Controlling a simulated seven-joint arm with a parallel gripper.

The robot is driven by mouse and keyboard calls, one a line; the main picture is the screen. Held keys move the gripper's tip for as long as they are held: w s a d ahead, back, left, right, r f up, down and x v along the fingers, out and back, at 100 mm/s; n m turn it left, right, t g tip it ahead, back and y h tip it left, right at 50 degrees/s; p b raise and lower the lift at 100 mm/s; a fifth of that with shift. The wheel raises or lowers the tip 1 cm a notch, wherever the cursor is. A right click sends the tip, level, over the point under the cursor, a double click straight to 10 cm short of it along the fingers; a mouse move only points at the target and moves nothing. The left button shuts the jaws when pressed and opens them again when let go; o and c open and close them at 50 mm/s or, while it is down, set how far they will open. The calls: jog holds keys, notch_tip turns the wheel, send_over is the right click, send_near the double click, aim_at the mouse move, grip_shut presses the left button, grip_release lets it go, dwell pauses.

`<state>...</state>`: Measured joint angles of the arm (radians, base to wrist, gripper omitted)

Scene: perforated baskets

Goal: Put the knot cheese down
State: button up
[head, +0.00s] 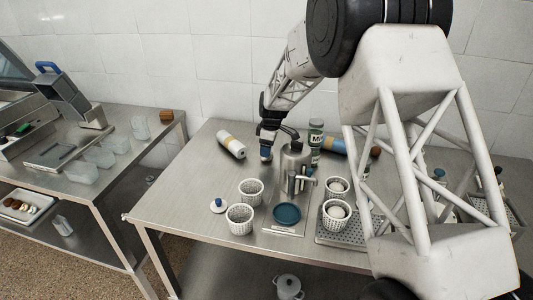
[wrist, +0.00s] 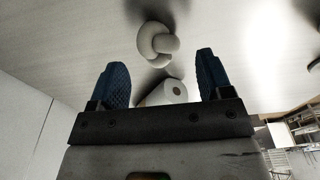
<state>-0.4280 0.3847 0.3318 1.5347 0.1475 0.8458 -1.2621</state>
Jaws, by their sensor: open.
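The knot cheese (wrist: 158,44) is a white knotted lump in the wrist view, centred just beyond and between the fingertips. It appears to be on the steel table, with dark shadow around it. My gripper (wrist: 160,60) is open, its two blue fingers spread wide with visible gaps on both sides of the cheese. In the head view, my gripper (head: 265,153) points down at the back of the table (head: 185,200), left of a steel cylinder (head: 294,165). I cannot make out the knot cheese in the head view.
Two empty-looking perforated baskets (head: 240,219) stand in front. Two more baskets (head: 337,219) hold white balls. A blue disc (head: 287,214) and a green-labelled jar (head: 316,133) are nearby.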

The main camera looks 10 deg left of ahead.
notch_tip(320, 180, up, 8)
jog(key=d, duration=0.1)
dwell(0.4)
dwell(0.5)
jog(key=shift+r, duration=0.1)
